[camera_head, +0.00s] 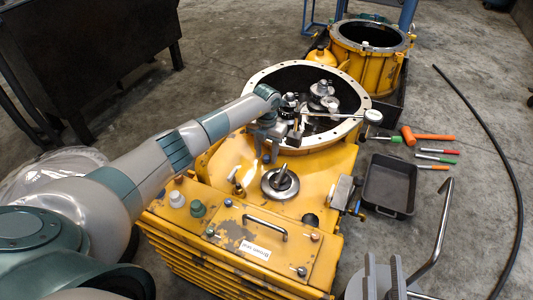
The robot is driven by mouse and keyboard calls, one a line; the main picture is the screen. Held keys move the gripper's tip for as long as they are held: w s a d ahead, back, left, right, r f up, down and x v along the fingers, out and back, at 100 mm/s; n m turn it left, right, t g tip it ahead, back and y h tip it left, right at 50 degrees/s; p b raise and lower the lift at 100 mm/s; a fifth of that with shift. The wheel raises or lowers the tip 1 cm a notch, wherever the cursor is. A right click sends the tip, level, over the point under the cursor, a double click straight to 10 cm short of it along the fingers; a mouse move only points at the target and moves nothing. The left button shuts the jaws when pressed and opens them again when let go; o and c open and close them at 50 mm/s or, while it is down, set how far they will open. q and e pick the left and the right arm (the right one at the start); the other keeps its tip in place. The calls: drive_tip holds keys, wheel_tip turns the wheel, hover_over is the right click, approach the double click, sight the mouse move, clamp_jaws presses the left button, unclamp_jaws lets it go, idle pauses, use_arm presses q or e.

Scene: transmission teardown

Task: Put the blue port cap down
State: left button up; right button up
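I cannot make out a clearly blue port cap. A pale cap (177,199) and a grey-green cap (197,208) sit on the near left part of the yellow transmission housing (325,180). A dark round port (310,220) shows on its right side.
Gears and shafts (320,95) stand in the ring opening. A black tray (390,184) lies on the floor at right, beside an orange mallet (427,136) and several screwdrivers (436,158). A second yellow housing (370,58) stands behind. A black hose (500,165) curves along the right.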

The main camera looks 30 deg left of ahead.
sight(266, 156)
drive_tip(key=shift+f, duration=0.1)
